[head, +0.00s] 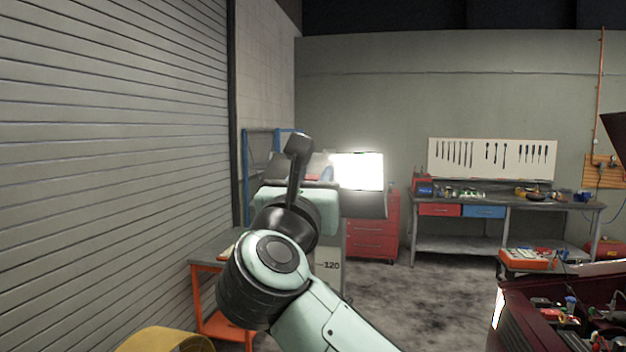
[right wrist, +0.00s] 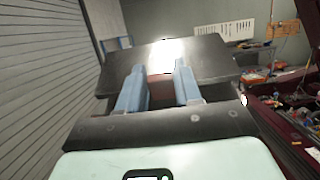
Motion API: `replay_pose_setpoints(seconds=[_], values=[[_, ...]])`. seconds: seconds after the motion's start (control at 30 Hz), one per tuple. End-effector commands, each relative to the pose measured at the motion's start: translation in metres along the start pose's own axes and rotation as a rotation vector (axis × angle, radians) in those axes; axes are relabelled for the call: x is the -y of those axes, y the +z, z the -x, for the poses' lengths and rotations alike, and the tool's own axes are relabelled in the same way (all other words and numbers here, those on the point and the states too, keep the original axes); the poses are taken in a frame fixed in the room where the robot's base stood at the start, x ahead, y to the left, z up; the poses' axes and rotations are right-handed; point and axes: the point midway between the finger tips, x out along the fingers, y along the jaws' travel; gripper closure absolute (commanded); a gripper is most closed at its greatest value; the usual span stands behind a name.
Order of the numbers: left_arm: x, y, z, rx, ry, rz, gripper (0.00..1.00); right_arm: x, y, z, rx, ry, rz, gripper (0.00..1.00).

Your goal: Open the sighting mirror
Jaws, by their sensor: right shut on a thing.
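The sighting mirror (right wrist: 212,58) shows in the right wrist view as a wide dark panel with a bright glare in its middle. In the head view its glaring face (head: 358,170) shows just right of my right gripper (head: 316,181). In the right wrist view, the two blue fingers of my right gripper (right wrist: 160,70) reach the panel's near edge, with a gap between them. The gripper is shut on the mirror; the exact contact is hard to see. In the head view my wrist hides the fingertips. My left gripper is not in view.
A grey column marked 120 (head: 331,282) stands below the mirror. A red drawer cabinet (head: 371,240) and a workbench (head: 500,204) stand behind. A shutter wall (head: 110,150) runs along the left. A dark red car (head: 510,322) is at lower right. The middle floor is clear.

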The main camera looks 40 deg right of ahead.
Motion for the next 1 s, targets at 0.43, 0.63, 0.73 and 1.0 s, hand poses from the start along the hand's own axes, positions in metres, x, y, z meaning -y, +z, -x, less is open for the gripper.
replay_pose_setpoints(seconds=[0.43, 0.63, 0.73, 1.0], values=[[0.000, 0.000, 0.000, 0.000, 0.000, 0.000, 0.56, 0.002, 0.004, 0.000, 0.010, 0.000, -0.004, 0.40], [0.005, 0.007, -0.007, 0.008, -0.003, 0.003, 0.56, 0.000, 0.001, 0.017, 0.008, 0.004, -0.003, 0.40], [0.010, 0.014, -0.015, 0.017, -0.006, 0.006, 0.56, 0.000, 0.000, 0.036, 0.008, 0.007, -0.004, 0.40], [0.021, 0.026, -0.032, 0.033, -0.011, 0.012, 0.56, 0.000, 0.000, 0.097, 0.010, 0.005, -0.004, 0.40]])
